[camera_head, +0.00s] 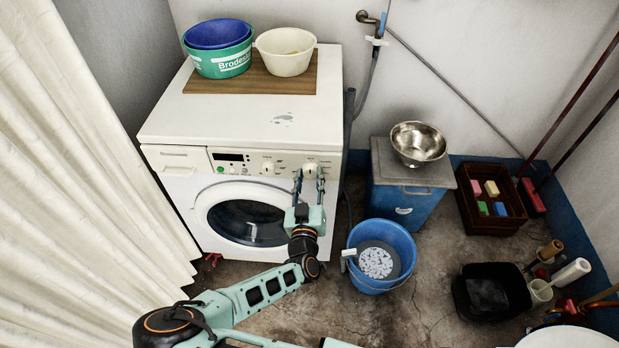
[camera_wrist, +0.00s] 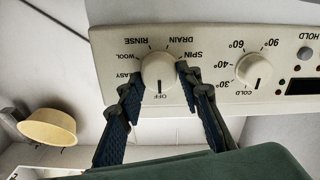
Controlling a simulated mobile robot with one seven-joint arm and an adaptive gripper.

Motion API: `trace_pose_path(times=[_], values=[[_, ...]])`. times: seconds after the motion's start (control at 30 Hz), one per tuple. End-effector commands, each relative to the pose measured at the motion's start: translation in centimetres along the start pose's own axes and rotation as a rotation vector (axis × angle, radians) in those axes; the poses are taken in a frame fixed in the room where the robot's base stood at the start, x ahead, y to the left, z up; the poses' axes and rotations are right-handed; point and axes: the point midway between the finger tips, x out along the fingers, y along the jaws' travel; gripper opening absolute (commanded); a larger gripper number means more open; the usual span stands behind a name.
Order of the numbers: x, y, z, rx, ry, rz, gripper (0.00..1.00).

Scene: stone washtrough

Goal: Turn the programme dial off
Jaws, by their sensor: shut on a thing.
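The programme dial (camera_head: 310,169) is a round cream knob at the right end of the washing machine's (camera_head: 165,185) front panel. In the wrist view, which shows the panel upside down, the dial (camera_wrist: 158,68) has a dark pointer line. That line points at the OFF mark. My gripper (camera_head: 309,176) reaches up from below, and its two fingers are shut on the dial, one on each side. In the wrist view my gripper (camera_wrist: 160,79) shows its fingertips at the dial's edges, partly covering the labels beside it.
A temperature knob (camera_wrist: 254,70) sits beside the dial, its line at COLD. A blue bucket (camera_head: 362,240) stands on the floor right of the machine. A blue chest (camera_head: 400,205) with a steel bowl (camera_head: 419,141) is behind it. A pale curtain (camera_head: 75,180) hangs at left.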

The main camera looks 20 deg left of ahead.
Motion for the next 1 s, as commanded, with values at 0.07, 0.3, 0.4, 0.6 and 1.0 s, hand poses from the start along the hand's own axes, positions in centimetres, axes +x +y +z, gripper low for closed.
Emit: trace_pose_path(times=[0.07, 0.3, 0.4, 0.6, 1.0], values=[[0.0, 0.1, 0.0, -0.003, 0.000, 0.001, 0.08], [0.0, 0.1, 0.0, -0.002, 0.000, 0.001, 0.41], [0.0, 0.1, 0.0, -0.002, 0.000, 0.001, 0.50], [0.0, 0.0, 0.0, -0.001, 0.000, 0.000, 0.50], [-4.8, -0.1, 0.0, -0.001, -0.001, -0.002, 0.50]])
